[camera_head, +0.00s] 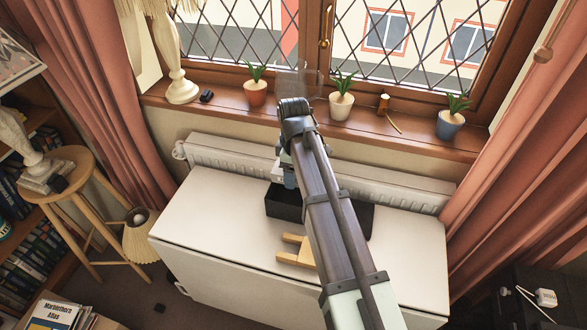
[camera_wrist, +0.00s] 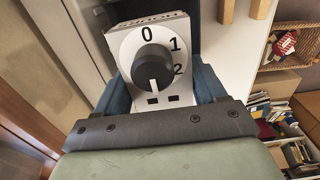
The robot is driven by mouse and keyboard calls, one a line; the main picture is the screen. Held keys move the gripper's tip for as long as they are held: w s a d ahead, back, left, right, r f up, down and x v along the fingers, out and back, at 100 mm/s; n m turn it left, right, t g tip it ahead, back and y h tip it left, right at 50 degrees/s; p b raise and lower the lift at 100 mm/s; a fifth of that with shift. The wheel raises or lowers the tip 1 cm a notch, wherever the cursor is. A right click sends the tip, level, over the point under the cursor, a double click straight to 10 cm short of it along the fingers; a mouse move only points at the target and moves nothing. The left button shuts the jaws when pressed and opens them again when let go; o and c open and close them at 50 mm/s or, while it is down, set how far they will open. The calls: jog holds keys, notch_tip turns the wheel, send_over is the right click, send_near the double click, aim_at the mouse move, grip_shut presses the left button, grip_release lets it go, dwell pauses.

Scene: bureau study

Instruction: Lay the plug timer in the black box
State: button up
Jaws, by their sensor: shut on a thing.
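The plug timer (camera_wrist: 134,43) is a white block with a black dial and the numbers 0, 1 and 2 on its face. My gripper (camera_wrist: 160,88) is shut on it, with a blue finger at each side. In the head view, my gripper (camera_head: 284,178) is over the left part of the black box (camera_head: 285,208), with a bit of white timer showing beside it. The box stands on the white table, and my arm hides its middle. In the wrist view the dark box (camera_wrist: 211,42) lies behind the timer. The gap between timer and box floor cannot be judged.
A light wooden object (camera_head: 296,251) lies on the white table (camera_head: 215,215) in front of the box, partly behind my arm. A radiator (camera_head: 230,155) runs behind the table. Potted plants stand on the windowsill (camera_head: 225,115). The table's left part is clear.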

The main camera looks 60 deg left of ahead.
jog(key=shift+f, duration=2.2)
jog(key=o, duration=1.3)
jog(key=shift+c, duration=0.2)
jog(key=shift+r, duration=0.2)
jog(key=shift+r, duration=3.35)
jog(key=shift+r, duration=0.15)
jog(key=shift+r, duration=2.85)
